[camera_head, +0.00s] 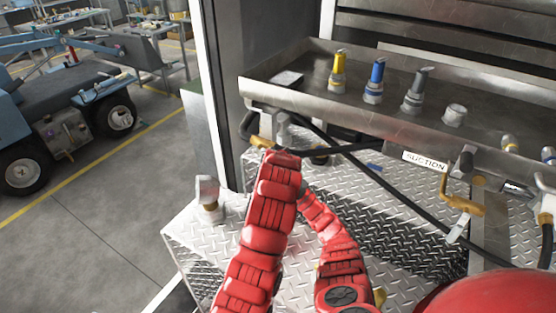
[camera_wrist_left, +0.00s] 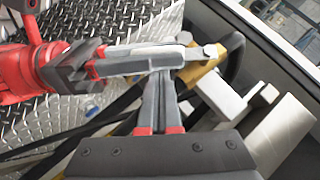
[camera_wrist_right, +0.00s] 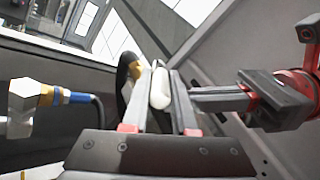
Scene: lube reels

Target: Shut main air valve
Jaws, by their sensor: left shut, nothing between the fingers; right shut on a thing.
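A valve with yellow parts (camera_head: 262,142) is at the left end of the steel tray's front, just beyond my red arms. It also shows in the left wrist view (camera_wrist_left: 207,86). My right gripper (camera_wrist_right: 158,112) is shut on a white rounded handle (camera_wrist_right: 160,88), which shows between its fingers. My left gripper (camera_wrist_left: 158,92) is shut and empty, with its fingertips close beside the right gripper's fingers. In the head view my arms hide most of both grippers. Whether the handle belongs to the yellow valve is hard to tell.
The steel tray (camera_head: 310,93) holds yellow, blue and grey nozzles. Black hoses hang below it. A yellow valve (camera_head: 460,200) stands near the SUCTION label (camera_head: 424,161). Diamond-plate steps (camera_head: 400,210) lie below. Open floor is at left, with a blue vehicle (camera_head: 60,120).

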